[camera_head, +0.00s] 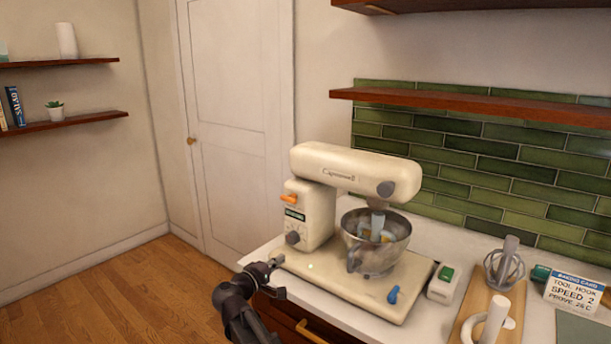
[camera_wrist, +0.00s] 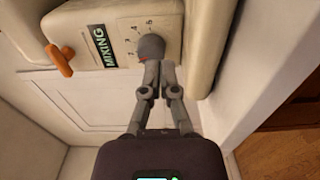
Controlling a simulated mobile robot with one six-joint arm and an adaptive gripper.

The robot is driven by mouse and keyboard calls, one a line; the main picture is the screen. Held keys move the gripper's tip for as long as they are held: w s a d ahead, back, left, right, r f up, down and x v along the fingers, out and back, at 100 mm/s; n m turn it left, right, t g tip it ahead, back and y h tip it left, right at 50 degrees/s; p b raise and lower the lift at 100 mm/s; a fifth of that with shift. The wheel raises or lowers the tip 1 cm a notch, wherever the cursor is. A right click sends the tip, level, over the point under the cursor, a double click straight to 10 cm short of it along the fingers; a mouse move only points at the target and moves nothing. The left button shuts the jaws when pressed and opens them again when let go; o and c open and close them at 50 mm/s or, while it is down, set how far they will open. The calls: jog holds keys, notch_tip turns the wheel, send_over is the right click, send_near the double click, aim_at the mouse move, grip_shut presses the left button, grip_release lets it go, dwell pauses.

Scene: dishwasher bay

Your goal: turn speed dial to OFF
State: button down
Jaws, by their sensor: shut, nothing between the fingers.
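The speed dial is a grey round knob (camera_wrist: 151,47) on the cream front of the stand mixer (camera_head: 318,205), with small numbers around it. In the head view the dial (camera_head: 292,238) sits low on the mixer's column. A bit of red shows at its lower edge; I cannot tell which setting it points to. My gripper (camera_wrist: 160,66) is shut and empty, its fingertips right at the dial's lower edge. I cannot tell whether they touch it. In the head view my gripper (camera_head: 277,262) is in front of the dial, at the counter's left edge.
A green "MIXING" display (camera_wrist: 103,47) and an orange lever (camera_wrist: 60,58) are beside the dial. A metal bowl (camera_head: 377,248) stands on the mixer base. A green-buttoned box (camera_head: 443,282), a whisk tool (camera_head: 505,265) and a baking card (camera_head: 574,291) are to the right.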

aim_at(303, 235)
jog(key=shift+w+d, duration=0.1)
dwell(0.3)
jog(key=shift+x, duration=3.4)
jog(key=shift+w+r, duration=0.15)
jog(key=shift+r, duration=0.05)
jog(key=shift+r+p, duration=0.6)
jog(key=shift+p, duration=0.2)
jog(key=shift+a+r+p, duration=0.25)
jog(key=shift+r+p, duration=0.25)
jog(key=shift+r, duration=0.05)
jog(key=shift+s+d+r, duration=0.1)
jog(key=shift+s+d, duration=0.15)
jog(key=shift+d, duration=0.1)
jog(key=shift+s+a, duration=0.1)
jog(key=v, duration=0.5)
jog(key=shift+s+a, duration=0.25)
jog(key=shift+s, duration=0.05)
